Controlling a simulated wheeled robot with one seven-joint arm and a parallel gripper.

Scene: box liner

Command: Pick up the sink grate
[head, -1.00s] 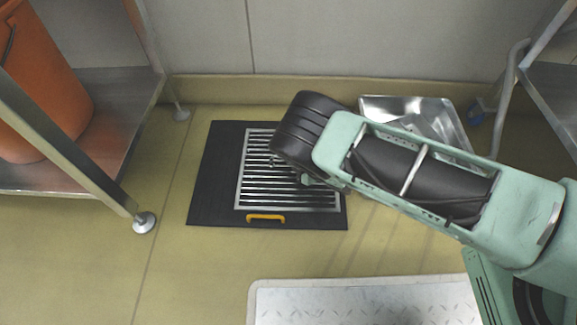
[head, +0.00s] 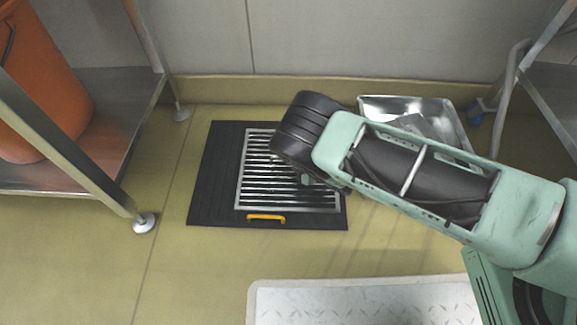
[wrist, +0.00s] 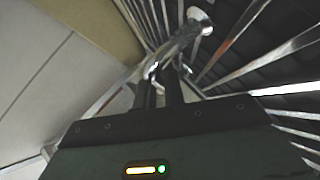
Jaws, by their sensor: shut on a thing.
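The sink grate (head: 268,190) is a silver metal frame of parallel bars. It lies flat on a dark mat (head: 210,195) on the floor in the head view, its upper right part hidden behind my wrist. In the wrist view its bars (wrist: 258,66) fan out at the right, and a shiny curved metal handle (wrist: 183,40) crosses in front of them. My gripper (wrist: 167,78) is shut on the grate by this handle. In the head view my fingertips are mostly hidden by my wrist.
A steel basin (head: 450,120) stands behind my arm. A metal shelf (head: 115,90) with an orange bucket (head: 45,100) is at the left. A pale tread plate (head: 360,300) lies in front. Floor between is clear.

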